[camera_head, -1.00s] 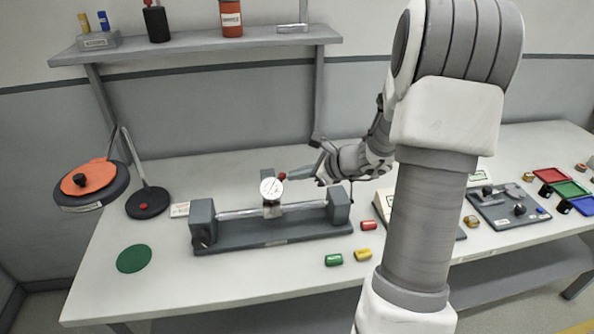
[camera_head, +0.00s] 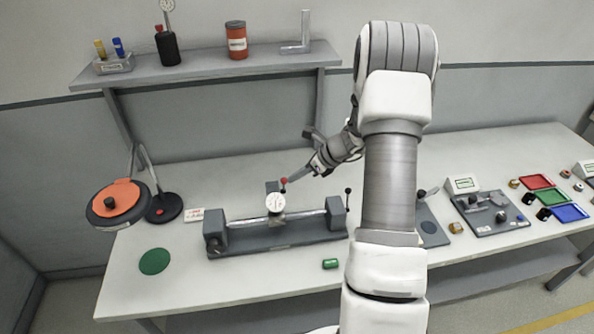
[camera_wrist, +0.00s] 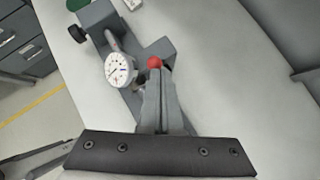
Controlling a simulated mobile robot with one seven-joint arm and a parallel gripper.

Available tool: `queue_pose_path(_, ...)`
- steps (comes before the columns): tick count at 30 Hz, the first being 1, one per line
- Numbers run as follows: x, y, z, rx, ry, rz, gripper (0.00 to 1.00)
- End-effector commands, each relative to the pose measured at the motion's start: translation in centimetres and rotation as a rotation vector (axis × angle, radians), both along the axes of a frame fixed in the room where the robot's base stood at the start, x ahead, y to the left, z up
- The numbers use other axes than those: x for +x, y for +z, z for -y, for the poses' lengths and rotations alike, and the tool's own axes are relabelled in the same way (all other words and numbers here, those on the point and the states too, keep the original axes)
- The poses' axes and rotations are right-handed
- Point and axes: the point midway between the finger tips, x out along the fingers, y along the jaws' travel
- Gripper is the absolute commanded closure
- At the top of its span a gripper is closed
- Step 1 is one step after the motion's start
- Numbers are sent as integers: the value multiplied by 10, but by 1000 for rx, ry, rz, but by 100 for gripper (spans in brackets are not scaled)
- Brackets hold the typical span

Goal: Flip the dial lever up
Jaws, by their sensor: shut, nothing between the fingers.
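The white round dial (camera_head: 275,202) sits on the rail of a grey bench fixture (camera_head: 284,238). A lever with a red ball tip (camera_head: 284,181) stands beside the dial, to its upper right. My gripper (camera_head: 289,179) is shut and empty, its fingertips at the red ball. In the wrist view the closed fingers (camera_wrist: 157,80) point at the red ball (camera_wrist: 155,62), with the dial (camera_wrist: 120,69) just left of it. I cannot tell whether the fingertips touch the ball. The lever's shaft is mostly hidden behind the fingers in the wrist view.
A round stand with an orange disc (camera_head: 115,197) is at left, a green disc (camera_head: 154,261) at front left. A green cylinder (camera_head: 330,263) lies before the fixture. Trays (camera_head: 552,195) are at right.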

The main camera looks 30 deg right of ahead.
Motion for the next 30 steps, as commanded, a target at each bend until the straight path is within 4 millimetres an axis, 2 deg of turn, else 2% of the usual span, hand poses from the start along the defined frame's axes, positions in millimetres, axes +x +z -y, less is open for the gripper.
queue_pose_path(12, 23, 5, 6, 0, 1, 2, 100)
queue_pose_path(20, 22, 6, 6, 0, 0, 2, 100)
queue_pose_path(30, 22, 21, 6, -1, 0, 3, 100)
